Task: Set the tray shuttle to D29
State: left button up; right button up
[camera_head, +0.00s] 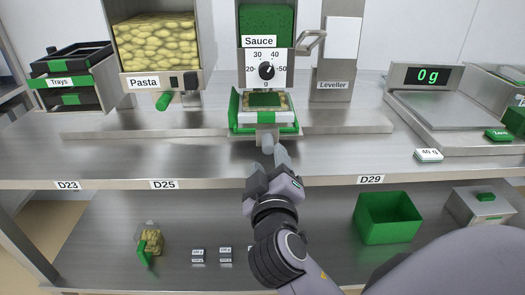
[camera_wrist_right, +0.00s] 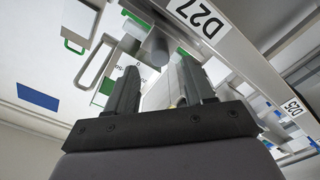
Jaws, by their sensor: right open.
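The tray shuttle (camera_head: 288,129), a green and white carriage, stands on the steel rail below the Sauce dispenser (camera_head: 266,62). A tray with pale and green contents sits on it. A grey handle (camera_head: 267,139) sticks out of its front. My right gripper (camera_head: 274,152) is at this handle, fingers pointing to it. In the wrist view its two fingers (camera_wrist_right: 159,78) are apart, with a grey rounded part just beyond them. Whether they touch the handle is unclear. The D29 label (camera_head: 370,179) is on the shelf edge to the right. My left gripper is not in view.
Labels D23 (camera_head: 67,185) and D25 (camera_head: 163,184) are to the left; D27 (camera_wrist_right: 199,16) shows in the wrist view. The Leveller (camera_head: 333,85) and scale (camera_head: 450,110) stand to the right. A white 40 g block (camera_head: 429,155) lies before the scale. The rail towards D29 looks clear.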

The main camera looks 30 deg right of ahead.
aim_at(268, 150)
jog(key=x, duration=0.6)
jog(key=shift+s, duration=0.1)
grip_shut()
